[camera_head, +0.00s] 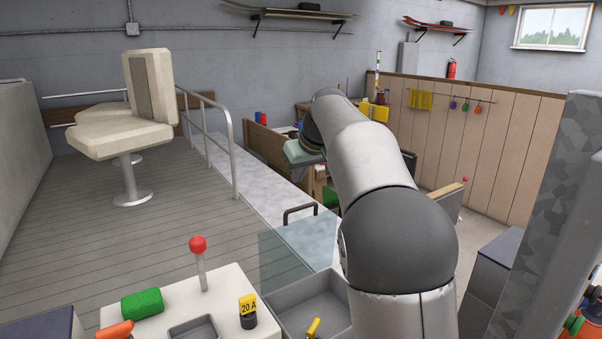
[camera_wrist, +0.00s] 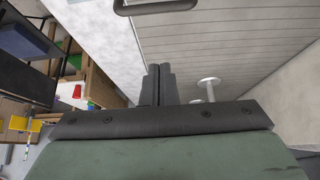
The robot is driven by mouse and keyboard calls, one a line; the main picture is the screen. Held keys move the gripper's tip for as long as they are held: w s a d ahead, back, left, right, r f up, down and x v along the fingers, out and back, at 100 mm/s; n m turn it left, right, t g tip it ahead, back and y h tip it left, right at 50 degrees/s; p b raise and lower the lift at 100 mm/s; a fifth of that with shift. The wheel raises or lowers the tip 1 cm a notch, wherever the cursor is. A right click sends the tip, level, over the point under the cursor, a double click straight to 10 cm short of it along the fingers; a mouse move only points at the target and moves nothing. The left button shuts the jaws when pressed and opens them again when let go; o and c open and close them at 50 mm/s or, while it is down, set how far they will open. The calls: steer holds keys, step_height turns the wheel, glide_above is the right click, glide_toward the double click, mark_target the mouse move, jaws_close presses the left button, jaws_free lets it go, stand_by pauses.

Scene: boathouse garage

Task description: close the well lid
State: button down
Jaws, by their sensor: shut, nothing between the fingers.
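The well lid (camera_head: 298,247) is a clear, bluish panel in the head view. It stands raised at the far side of the grey well (camera_head: 290,317), which is open at the top. A dark bar handle (camera_head: 300,214) is at the lid's upper edge. A dark handle bar (camera_wrist: 155,6) also shows at the top edge of the wrist view, beyond my fingers. My gripper (camera_wrist: 158,70) is shut and empty, apart from that bar. In the head view my arm hides the fingers and part of the well's right side; only the greenish hand shows.
A white console with a red-knobbed lever (camera_head: 198,246), a green roll (camera_head: 142,304) and a yellow tag marked 20 A (camera_head: 248,308) is left of the well. A metal railing (camera_head: 225,135) and a cream seat (camera_head: 125,128) stand farther back. The deck between is clear.

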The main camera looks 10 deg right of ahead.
mark_target(300, 225)
steer(key=f, duration=0.6)
steer(key=shift+s+f+p, duration=0.15)
steer(key=shift+s+p, duration=0.05)
steer(key=shift+p, duration=0.1)
steer(key=shift+d, duration=0.1)
